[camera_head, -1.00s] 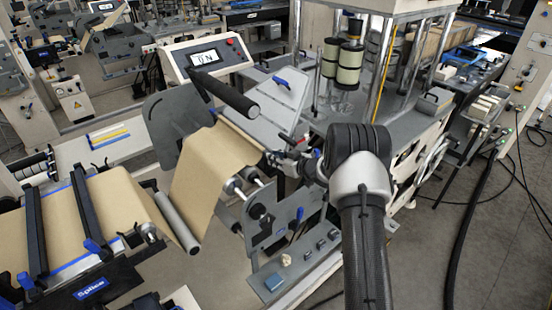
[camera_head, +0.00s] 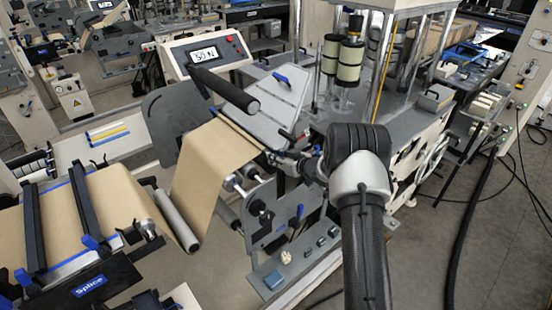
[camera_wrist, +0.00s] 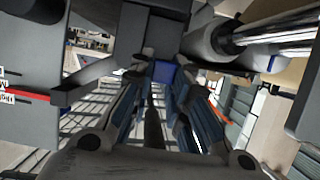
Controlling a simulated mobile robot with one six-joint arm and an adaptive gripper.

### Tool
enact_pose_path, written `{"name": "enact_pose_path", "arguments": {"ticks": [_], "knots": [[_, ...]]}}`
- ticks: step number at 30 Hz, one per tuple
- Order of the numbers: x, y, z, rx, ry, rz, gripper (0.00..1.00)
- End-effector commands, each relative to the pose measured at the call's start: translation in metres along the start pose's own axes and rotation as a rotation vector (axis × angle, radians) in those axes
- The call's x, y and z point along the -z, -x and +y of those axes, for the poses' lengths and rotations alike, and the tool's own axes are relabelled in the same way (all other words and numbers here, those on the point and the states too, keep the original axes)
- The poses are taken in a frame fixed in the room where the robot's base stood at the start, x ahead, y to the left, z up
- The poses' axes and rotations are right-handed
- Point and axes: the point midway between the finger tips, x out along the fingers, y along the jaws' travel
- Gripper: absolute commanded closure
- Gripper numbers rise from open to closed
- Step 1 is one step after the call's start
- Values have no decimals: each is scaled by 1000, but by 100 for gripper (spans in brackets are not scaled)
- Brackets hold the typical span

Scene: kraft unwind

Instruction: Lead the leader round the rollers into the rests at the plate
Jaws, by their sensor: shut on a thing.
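The brown kraft leader (camera_head: 212,160) runs from the web on the left, under a grey roller (camera_head: 176,220), and up to a dark bar at its upper edge. A black roller (camera_head: 225,90) stands above it, and smaller rollers (camera_head: 240,180) sit to its right. A light grey sloped plate (camera_head: 275,98) with a blue handle lies behind the bar. My gripper (camera_head: 300,162) is beside the bar's right end, partly hidden by my wrist. The rests cannot be made out.
A display box (camera_head: 205,55) stands behind the black roller. A splice table (camera_head: 90,285) with two dark clamp bars is at lower left. A grey side plate (camera_head: 275,215) with knobs is below my gripper.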

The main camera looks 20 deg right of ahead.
Motion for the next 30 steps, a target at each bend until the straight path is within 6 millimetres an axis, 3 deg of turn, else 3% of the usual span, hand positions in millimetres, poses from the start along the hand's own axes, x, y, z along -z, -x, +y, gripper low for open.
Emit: {"name": "enact_pose_path", "arguments": {"ticks": [5, 6, 16, 26, 30], "knots": [[-2, 0, 0, 0, -1, -4, 100], [-2, 0, 0, 0, -1, -4, 82], [-2, 0, 0, 0, 0, -3, 60], [-2, 1, 0, 0, -1, -4, 60], [-1, 15, 1, -2, -2, -4, 60]]}}
